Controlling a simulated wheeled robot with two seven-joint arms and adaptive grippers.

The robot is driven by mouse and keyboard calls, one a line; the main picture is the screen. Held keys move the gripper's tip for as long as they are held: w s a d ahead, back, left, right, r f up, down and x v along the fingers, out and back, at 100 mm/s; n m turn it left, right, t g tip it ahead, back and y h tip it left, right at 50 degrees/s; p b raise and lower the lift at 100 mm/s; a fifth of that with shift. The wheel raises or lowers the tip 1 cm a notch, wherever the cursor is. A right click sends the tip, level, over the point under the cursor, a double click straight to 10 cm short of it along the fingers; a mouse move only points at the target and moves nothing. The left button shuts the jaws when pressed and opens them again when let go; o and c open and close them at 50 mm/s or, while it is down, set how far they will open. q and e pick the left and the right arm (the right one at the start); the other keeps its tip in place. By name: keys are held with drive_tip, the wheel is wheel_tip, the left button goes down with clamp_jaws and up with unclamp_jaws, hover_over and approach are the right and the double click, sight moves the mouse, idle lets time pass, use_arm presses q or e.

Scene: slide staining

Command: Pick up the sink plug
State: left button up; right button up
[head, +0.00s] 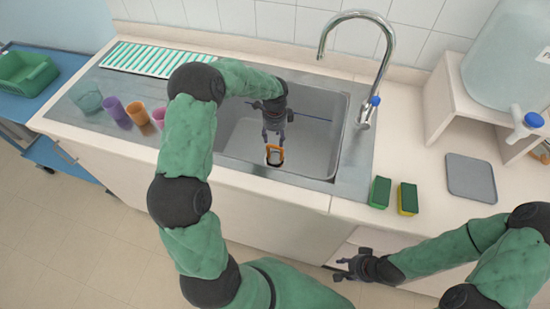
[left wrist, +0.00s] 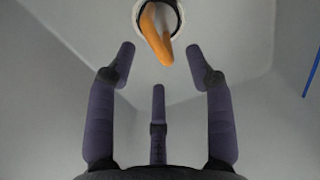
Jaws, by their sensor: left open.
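The sink plug (head: 274,157), with an orange handle, is in the grey sink basin (head: 318,135). In the left wrist view the plug's orange handle (left wrist: 155,35) rises from a round white-rimmed part at the top edge, partly cut off. My left gripper (head: 271,139) reaches down into the basin near the plug. In the left wrist view its fingers (left wrist: 162,75) are spread and empty, with the handle just beyond the fingertips. My right gripper (head: 342,269) is in front of the counter, away from the sink; its jaw opening is too small to judge.
A tall curved faucet (head: 389,45) stands at the basin's right. A thin blue rod (head: 312,118) shows over the basin. Several cups (head: 137,113) stand left of the sink. Two green-and-yellow sponges (head: 407,199) and a grey tray (head: 471,178) lie on the right counter.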

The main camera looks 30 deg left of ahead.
sight(275, 147)
use_arm(q)
drive_tip(key=f+b, duration=0.1)
drive_tip(key=f, duration=0.2)
drive_tip(key=f+b, duration=0.1)
drive_tip(key=f, duration=0.1)
drive_tip(key=shift+s+d+f+b, duration=0.15)
drive_tip(key=shift+s+f+b, duration=0.15)
drive_tip(key=shift+s, duration=0.1)
drive_tip(key=shift+f, duration=0.3)
drive_tip(key=shift+r, duration=0.1)
drive_tip(key=shift+c, duration=0.3)
clamp_jaws()
